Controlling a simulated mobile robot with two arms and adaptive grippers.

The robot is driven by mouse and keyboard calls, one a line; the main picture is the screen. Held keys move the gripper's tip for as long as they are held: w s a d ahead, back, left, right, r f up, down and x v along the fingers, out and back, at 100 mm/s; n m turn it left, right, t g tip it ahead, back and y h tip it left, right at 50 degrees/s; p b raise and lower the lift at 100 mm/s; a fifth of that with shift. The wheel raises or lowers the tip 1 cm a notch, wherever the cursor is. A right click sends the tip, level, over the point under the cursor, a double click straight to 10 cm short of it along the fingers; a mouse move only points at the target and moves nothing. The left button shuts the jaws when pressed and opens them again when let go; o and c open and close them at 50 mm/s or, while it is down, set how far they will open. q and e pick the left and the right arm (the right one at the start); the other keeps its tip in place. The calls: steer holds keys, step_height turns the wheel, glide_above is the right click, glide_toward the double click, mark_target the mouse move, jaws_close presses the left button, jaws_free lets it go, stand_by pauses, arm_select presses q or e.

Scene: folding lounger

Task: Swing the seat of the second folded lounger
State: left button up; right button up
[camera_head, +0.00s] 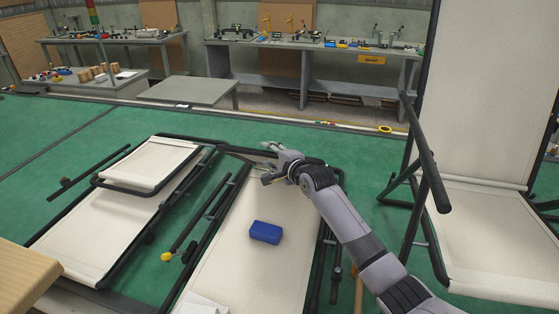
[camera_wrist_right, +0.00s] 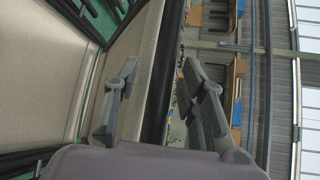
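A lounger (camera_head: 110,225) with cream panels and a black tube frame lies flat at the left, a smaller cream panel (camera_head: 150,163) on its far end. Beside it, another flat cream panel with a black frame (camera_head: 250,265) lies in the middle; I cannot tell which is the second lounger. My right gripper (camera_head: 268,163) is over the far end of the middle panel. In the right wrist view its two fingers (camera_wrist_right: 160,100) are apart, with a dark tube (camera_wrist_right: 164,70) showing between them; contact cannot be told. My left gripper is not in view.
A blue block (camera_head: 265,232) lies on the middle panel. An opened lounger (camera_head: 485,235) with an upright back stands at the right. A wooden surface (camera_head: 30,280) juts in at lower left.

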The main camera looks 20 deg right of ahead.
steer(key=v, duration=1.1)
steer(key=shift+s, duration=0.25)
